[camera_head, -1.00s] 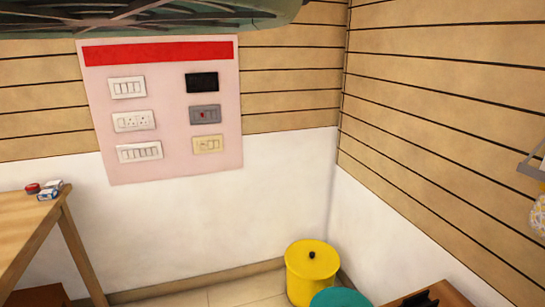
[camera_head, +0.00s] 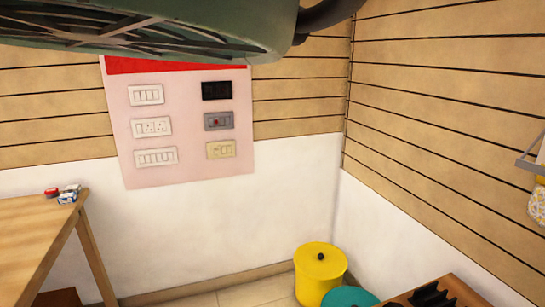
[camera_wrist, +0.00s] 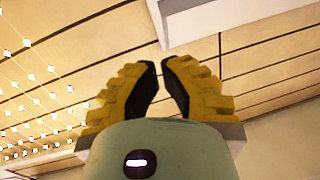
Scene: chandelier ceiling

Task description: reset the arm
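My gripper (camera_wrist: 158,66) shows in the wrist view, with two yellow ribbed fingers and dark inner pads. The fingertips are close together with a clear gap between them, and nothing is held. The pale green gripper body (camera_wrist: 155,150) fills the bottom of that view. The fingers point toward wooden boards and hanging lights. In the head view, a large dark green body (camera_head: 150,38) with a ribbed underside crosses the top, very near the camera. I cannot tell for sure whether it is part of my arm. The gripper fingers do not show there.
A switch panel (camera_head: 185,172) is on the back wall. A wooden table (camera_head: 30,225) with small items stands left. A yellow bin (camera_head: 320,275) and a teal round thing (camera_head: 350,297) are in the corner, beside a wooden piece (camera_head: 465,292). Strung lights (camera_wrist: 35,105) hang at left.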

